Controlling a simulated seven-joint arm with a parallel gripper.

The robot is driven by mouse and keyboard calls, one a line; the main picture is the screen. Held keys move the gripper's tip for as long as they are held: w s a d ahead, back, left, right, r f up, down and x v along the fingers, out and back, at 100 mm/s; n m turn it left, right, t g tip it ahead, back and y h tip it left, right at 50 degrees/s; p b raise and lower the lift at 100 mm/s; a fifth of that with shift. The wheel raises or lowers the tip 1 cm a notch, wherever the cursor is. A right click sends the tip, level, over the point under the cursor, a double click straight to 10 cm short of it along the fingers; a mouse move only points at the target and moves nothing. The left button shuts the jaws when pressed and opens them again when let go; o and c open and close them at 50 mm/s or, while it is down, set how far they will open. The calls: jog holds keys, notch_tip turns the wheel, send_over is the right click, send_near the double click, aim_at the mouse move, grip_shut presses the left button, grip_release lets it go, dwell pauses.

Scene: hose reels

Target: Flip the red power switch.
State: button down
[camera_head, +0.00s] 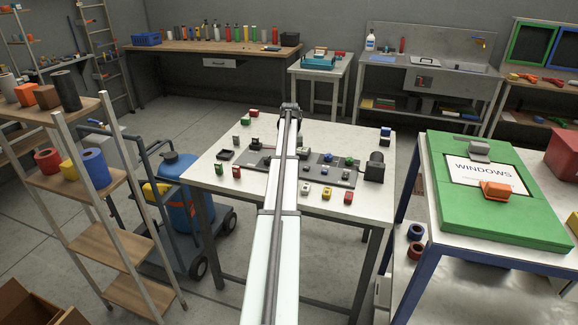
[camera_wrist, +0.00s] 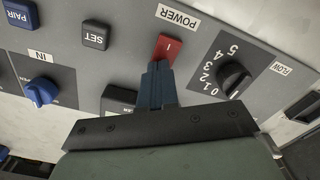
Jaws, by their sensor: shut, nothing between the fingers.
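The red power switch (camera_wrist: 167,48) is a small rectangular rocker marked "I", set in a grey panel (camera_wrist: 128,60) under a white "POWER" label (camera_wrist: 178,18) in the wrist view. My gripper (camera_wrist: 157,66) is shut and empty. Its dark blue fingertips overlap the lower edge of the switch in the picture; I cannot tell whether they touch it. In the head view, the grey panel (camera_head: 318,158) lies on the white table (camera_head: 330,205), partly hidden by my arm. I cannot make out the red switch there.
A black flow knob (camera_wrist: 233,76) with numbers is right of the switch. A dark SET button (camera_wrist: 95,35) and blue IN knob (camera_wrist: 40,90) are to the left. Several small coloured blocks and a dark cylinder (camera_head: 375,168) stand around the panel on the table.

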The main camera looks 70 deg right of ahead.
jog(key=shift+r, duration=3.5)
